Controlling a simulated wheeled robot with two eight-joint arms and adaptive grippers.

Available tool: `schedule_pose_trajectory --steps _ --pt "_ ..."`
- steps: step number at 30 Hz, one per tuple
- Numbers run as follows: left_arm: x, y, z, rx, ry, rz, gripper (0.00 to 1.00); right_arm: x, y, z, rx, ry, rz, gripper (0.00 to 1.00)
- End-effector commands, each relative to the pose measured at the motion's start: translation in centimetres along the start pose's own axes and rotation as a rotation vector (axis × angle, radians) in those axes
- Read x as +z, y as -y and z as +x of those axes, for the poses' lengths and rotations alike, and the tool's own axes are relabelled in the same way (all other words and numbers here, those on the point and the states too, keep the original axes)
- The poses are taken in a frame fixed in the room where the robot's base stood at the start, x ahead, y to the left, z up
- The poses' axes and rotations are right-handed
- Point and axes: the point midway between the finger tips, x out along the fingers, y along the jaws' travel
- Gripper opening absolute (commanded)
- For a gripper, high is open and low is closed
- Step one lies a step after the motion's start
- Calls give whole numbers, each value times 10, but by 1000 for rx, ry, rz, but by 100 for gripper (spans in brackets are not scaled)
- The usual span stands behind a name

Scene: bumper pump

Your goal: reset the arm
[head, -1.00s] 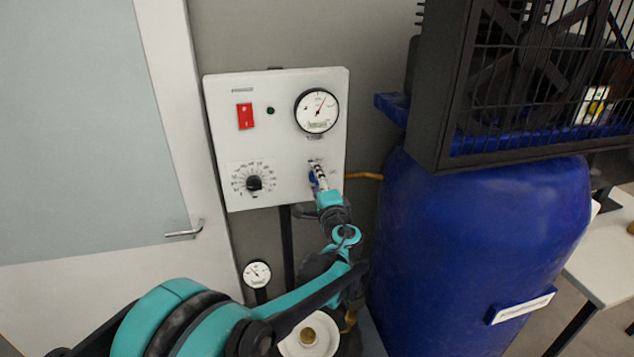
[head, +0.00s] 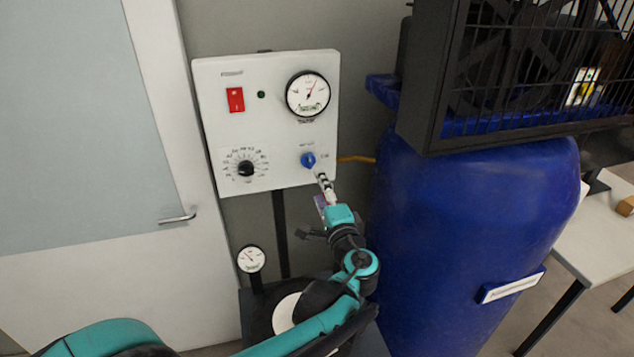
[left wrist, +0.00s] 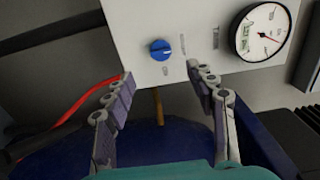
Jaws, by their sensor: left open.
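My left gripper (head: 322,186) is just below the lower right part of the white control panel (head: 210,120). It also shows in the left wrist view (left wrist: 160,85), with its two fingers spread apart and nothing between them. The blue knob (head: 308,160) sits on the panel just above the fingertips, apart from them. In the left wrist view the blue knob (left wrist: 160,49) lies beyond the gap between the fingers. The left arm comes up from the bottom of the head view. My right gripper is not in view.
The panel carries a red switch (head: 235,99), a black dial (head: 246,168) and a round gauge (head: 308,94). A blue barrel (head: 460,230) stands close on the right under a black caged unit (head: 520,75). A door (head: 100,180) is on the left. A smaller gauge (head: 251,259) stands below the panel.

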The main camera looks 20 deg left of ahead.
Motion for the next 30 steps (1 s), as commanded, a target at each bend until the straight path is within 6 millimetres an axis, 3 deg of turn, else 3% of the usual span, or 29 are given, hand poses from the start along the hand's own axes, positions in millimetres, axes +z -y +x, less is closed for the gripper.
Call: schedule_pose_trajectory --steps 14,17,20,23,27,30 --pt "0 0 -3 2 0 -1 56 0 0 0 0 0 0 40" --pt "11 -6 -4 36 12 -28 56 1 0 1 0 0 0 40" --pt "39 -25 -11 141 47 -114 56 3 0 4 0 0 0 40" --pt "77 -58 -30 311 102 -261 56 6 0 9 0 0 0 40" --pt "119 -114 -79 577 182 -517 56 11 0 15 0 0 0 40" --pt "133 -148 -122 752 228 -704 56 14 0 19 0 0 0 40"
